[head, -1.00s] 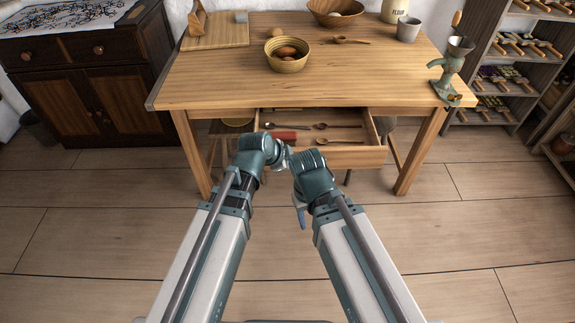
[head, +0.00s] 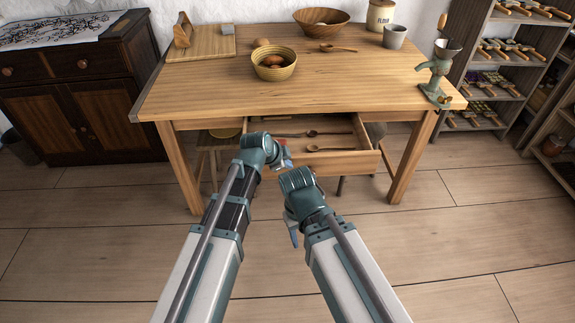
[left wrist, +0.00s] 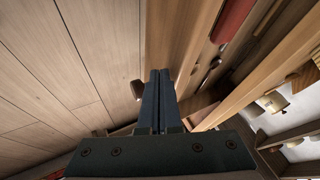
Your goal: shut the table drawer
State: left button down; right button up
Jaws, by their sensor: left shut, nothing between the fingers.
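The table drawer (head: 345,165) stands pulled out under the front edge of the wooden table (head: 215,96). Wooden spoons (head: 326,148) and a red item lie in it. My left gripper (head: 285,157) is at the left part of the drawer front and hides it there. In the left wrist view its fingers (left wrist: 158,90) are shut and empty, beside the drawer front (left wrist: 187,35) and its round knob (left wrist: 136,88). I cannot tell whether they touch the front. My right gripper (head: 292,232) hangs lower, in front of the drawer and apart from it; its jaw opening is unclear.
On the table stand a bowl with eggs (head: 274,66), a larger bowl (head: 321,22), a grey cup (head: 395,37) and a clamped grinder (head: 436,72). A stool (head: 210,143) is under the table at left. A dark cabinet (head: 85,105) stands left; the floor in front is clear.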

pick_arm(q)
jog(key=w, duration=2.2)
jog(key=shift+a, duration=0.35)
